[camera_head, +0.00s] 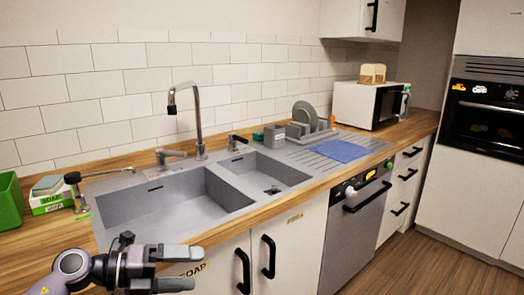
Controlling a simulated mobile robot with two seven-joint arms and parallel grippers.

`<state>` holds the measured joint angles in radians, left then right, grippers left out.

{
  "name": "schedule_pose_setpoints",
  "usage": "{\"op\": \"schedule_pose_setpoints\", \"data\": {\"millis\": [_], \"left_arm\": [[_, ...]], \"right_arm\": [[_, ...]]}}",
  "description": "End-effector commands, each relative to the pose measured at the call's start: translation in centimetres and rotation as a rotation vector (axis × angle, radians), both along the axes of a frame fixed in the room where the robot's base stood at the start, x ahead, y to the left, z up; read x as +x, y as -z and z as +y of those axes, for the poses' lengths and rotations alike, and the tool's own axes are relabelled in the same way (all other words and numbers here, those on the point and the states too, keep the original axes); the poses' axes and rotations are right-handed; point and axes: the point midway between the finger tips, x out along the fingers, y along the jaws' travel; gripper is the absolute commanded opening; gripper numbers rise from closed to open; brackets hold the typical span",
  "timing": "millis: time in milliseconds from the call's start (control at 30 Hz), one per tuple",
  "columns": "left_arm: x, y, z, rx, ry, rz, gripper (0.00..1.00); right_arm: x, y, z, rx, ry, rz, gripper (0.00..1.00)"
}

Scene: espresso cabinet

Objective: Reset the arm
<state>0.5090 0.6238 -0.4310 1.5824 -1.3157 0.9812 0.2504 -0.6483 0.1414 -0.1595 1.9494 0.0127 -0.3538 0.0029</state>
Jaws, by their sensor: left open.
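My left gripper (178,269) shows at the bottom left of the head view, in front of the sink cabinet. Its two grey fingers point right and are apart, with nothing between them. My left arm comes in from the bottom left edge. The gripper overlaps the front edge of the counter and part of a cabinet label in the picture; I cannot tell whether it touches anything. My right gripper is not in view.
A double sink (160,203) with a tall faucet (197,112) is set in the wooden counter (30,247). A green container (9,200) stands at the left. A dish rack (307,126), a blue mat (341,150) and a microwave (352,104) stand further right.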

Motion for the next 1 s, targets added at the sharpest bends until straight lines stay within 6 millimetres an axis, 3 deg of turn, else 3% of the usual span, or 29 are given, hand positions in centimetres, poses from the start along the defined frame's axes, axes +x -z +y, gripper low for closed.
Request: {"op": "schedule_pose_setpoints", "data": {"millis": [33, 133, 267, 367, 567, 800, 900, 1000], "left_arm": [[-1.0, 0.5, -1.4, -0.122, -0.028, 0.038, 0.96], [-2.0, 0.8, -2.6, -0.347, -0.12, 0.116, 0.96], [-3.0, 2.0, -2.4, -0.613, -0.29, 0.255, 0.96], [-3.7, 4.0, -1.3, -0.789, -0.454, 0.388, 0.96], [-7.0, 11.1, 2.0, -1.049, -0.842, 0.717, 0.96], [-15.4, 21.2, 4.5, -1.182, -1.3, 1.159, 0.96], [-18.7, 23.7, 4.6, -1.19, -1.423, 1.297, 0.96], [-20.8, 25.0, 4.6, -1.191, -1.493, 1.381, 0.96]], "right_arm": [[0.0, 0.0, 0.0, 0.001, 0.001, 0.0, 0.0], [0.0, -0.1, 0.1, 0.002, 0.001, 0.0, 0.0], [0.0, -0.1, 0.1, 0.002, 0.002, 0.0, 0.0], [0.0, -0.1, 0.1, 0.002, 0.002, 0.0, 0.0], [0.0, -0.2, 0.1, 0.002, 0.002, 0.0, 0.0], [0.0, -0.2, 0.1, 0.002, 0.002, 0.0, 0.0], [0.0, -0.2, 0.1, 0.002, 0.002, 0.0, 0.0], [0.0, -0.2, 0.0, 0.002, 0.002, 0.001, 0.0]]}}
